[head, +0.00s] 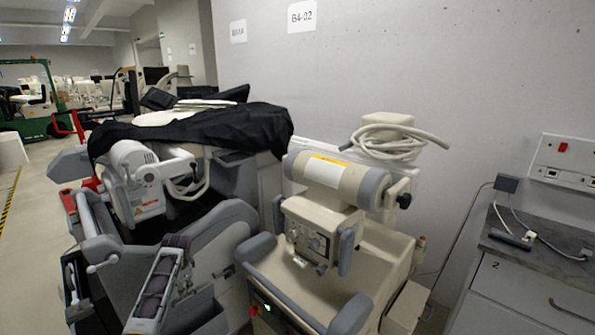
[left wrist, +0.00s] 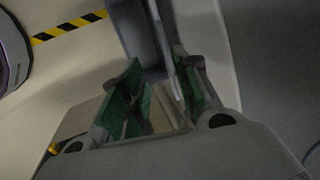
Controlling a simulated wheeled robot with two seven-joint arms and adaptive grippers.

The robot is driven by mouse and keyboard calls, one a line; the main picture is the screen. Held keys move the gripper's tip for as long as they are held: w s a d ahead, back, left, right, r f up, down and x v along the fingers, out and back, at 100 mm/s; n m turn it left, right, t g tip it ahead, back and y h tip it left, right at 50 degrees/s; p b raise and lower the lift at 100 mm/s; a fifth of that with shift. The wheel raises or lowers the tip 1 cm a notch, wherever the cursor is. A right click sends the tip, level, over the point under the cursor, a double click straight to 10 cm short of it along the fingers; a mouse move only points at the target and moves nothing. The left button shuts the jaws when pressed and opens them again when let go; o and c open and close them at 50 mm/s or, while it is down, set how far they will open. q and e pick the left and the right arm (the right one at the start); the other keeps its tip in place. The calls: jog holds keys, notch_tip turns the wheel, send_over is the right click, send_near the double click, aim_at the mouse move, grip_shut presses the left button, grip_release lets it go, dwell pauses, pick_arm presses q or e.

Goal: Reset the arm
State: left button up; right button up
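My left gripper (left wrist: 158,66) shows in the left wrist view with its two green-padded fingers apart. Nothing is held between the pads. A dark grey post-like part shows beyond the fingertips; I cannot tell which machine it belongs to. In the head view, a pale link with dark purple sections stands at the lower left, in front of the covered cart; it looks like part of my left arm, but its fingers cannot be made out there. My right gripper is in neither view.
A covered cart (head: 265,175) under a black cloth (head: 235,125) stands at the left. A beige machine (head: 385,250) with a coiled cable (head: 400,137) stands beside it. A grey cabinet (head: 530,290) is at the right by the wall. Open floor (head: 30,240) lies at the far left.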

pick_arm(q)
jog(key=s+d+f+n, duration=0.1)
jog(key=s+d+f, duration=0.1)
jog(key=s+f, duration=0.7)
jog(key=s+d+f+n, duration=0.15)
jog(key=s+f, duration=0.35)
jog(key=f, duration=0.8)
jog(key=s+d+f, duration=0.2)
jog(key=s+f, duration=0.5)
jog(key=f, duration=0.5)
jog(key=s+d+f+n, duration=0.1)
jog(key=s+f, duration=0.4)
jog(key=s, duration=0.7)
jog(key=s+d+f+n+h, duration=0.1)
jog(key=s+d+f, duration=0.3)
jog(key=s, duration=0.9)
jog(key=s+d+f+n+h, duration=0.1)
jog(key=s+d+f, duration=0.1)
jog(key=s+f, duration=0.5)
jog(key=s, duration=0.6)
jog(key=shift+s+d+f+g, duration=0.15)
jog(key=shift+d+f+g, duration=0.1)
jog(key=shift+f+g, duration=0.15)
